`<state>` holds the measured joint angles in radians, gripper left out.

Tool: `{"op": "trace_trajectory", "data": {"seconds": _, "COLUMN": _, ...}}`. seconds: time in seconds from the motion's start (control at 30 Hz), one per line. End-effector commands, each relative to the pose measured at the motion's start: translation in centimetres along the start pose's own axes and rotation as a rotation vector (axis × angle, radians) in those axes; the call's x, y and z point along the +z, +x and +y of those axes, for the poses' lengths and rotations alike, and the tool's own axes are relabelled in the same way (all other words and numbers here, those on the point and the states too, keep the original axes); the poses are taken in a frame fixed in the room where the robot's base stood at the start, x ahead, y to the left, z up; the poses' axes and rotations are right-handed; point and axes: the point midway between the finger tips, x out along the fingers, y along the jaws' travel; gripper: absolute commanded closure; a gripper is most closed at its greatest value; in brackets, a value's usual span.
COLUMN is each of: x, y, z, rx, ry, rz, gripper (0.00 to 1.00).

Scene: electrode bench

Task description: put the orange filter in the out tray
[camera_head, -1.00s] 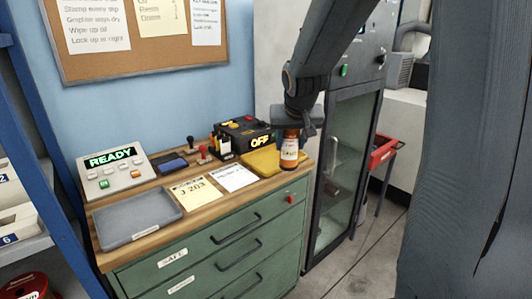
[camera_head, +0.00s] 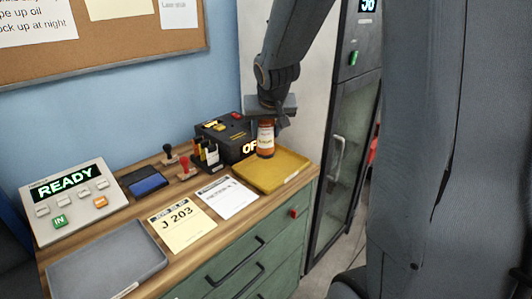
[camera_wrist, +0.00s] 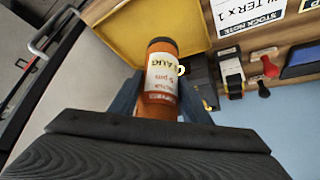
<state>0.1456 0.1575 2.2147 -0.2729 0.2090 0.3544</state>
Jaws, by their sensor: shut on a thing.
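The orange filter (camera_head: 265,140) is a small orange cylinder with a dark cap and a white label. My gripper (camera_head: 268,120) is shut on it and holds it upright. In the head view its lower end shows against the back left part of a yellow tray (camera_head: 284,178); I cannot tell whether it touches. In the wrist view the filter (camera_wrist: 160,80) sits between my fingers (camera_wrist: 160,100), with the yellow tray (camera_wrist: 115,35) beyond it. A grey tray (camera_head: 105,262) lies empty at the front left. No tray label is readable as "out".
A black box with a lit "OFF" sign (camera_head: 226,132) stands just left of the filter. Stamps (camera_head: 185,167), a blue pad (camera_head: 147,184), paper slips (camera_head: 182,228) and a READY panel (camera_head: 72,200) cover the bench. A glass-door cabinet (camera_head: 342,150) stands close on the right.

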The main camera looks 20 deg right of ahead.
Motion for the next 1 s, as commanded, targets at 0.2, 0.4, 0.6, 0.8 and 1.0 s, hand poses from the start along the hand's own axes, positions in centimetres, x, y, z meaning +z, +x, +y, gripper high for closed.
{"op": "trace_trajectory", "data": {"seconds": 0.2, "x": 1.4, "y": 2.3, "z": 0.0, "rx": 0.000, "ry": -0.001, "rz": 0.001, "gripper": 0.92}}
{"op": "trace_trajectory", "data": {"seconds": 0.4, "x": 2.7, "y": 4.4, "z": 0.1, "rx": 0.001, "ry": 0.002, "rz": 0.000, "gripper": 0.92}}
{"op": "trace_trajectory", "data": {"seconds": 0.6, "x": 3.4, "y": 5.5, "z": 0.2, "rx": 0.001, "ry": 0.004, "rz": 0.002, "gripper": 0.92}}
{"op": "trace_trajectory", "data": {"seconds": 0.8, "x": 3.3, "y": 5.3, "z": 0.2, "rx": 0.001, "ry": 0.004, "rz": 0.002, "gripper": 0.92}}
{"op": "trace_trajectory", "data": {"seconds": 1.0, "x": 3.5, "y": 5.7, "z": 0.2, "rx": 0.001, "ry": 0.004, "rz": 0.002, "gripper": 0.92}}
